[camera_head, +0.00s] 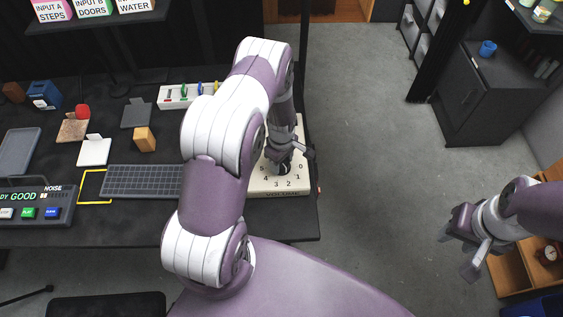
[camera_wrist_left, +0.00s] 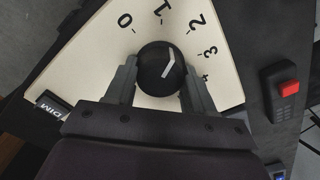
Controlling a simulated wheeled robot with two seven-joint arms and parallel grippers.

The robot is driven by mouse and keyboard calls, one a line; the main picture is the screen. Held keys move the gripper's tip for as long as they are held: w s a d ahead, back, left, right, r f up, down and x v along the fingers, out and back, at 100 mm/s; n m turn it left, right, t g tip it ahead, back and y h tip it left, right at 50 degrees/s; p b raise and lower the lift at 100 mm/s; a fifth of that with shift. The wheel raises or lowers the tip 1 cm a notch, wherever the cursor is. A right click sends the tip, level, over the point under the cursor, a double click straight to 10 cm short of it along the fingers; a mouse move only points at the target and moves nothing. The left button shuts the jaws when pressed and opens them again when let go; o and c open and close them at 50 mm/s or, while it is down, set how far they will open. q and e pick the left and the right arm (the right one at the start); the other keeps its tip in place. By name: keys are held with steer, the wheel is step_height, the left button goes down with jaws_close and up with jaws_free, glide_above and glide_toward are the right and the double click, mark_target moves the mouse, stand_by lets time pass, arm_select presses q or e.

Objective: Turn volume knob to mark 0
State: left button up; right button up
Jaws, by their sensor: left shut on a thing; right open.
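The black round volume knob (camera_wrist_left: 157,82) sits on a cream dial panel (camera_wrist_left: 100,60) marked with numbers. In the left wrist view, its white pointer line points between marks 1 and 2. My left gripper (camera_wrist_left: 160,72) is shut on the knob, with one finger on each side. In the head view, the panel (camera_head: 262,187) lies at the table's right end, and my left gripper (camera_head: 284,163) comes down over the knob and hides most of it. My right gripper (camera_head: 459,241) is open and empty, out to the right over the floor, away from the table.
A keyboard (camera_head: 140,181) lies left of the panel, partly behind my left arm. A white switch strip (camera_head: 173,96) stands behind it. In the left wrist view, a small dark device with a red button (camera_wrist_left: 289,88) is beside the panel. Grey floor (camera_head: 375,150) is clear right of the table.

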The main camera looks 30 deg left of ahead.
arm_select(q)
steer(key=n+b, duration=0.1)
steer(key=n, duration=0.5)
steer(key=shift+w+n+b, duration=0.1)
steer(key=shift+n+b, duration=0.2)
steer(key=shift+b, duration=0.05)
steer(key=n+b, duration=0.1)
steer(key=n, duration=0.4)
steer(key=shift+r, duration=0.1)
steer(key=shift+n, duration=0.3)
steer(key=o, duration=1)
steer(key=shift+o, duration=0.2)
steer(key=shift+r, duration=0.1)
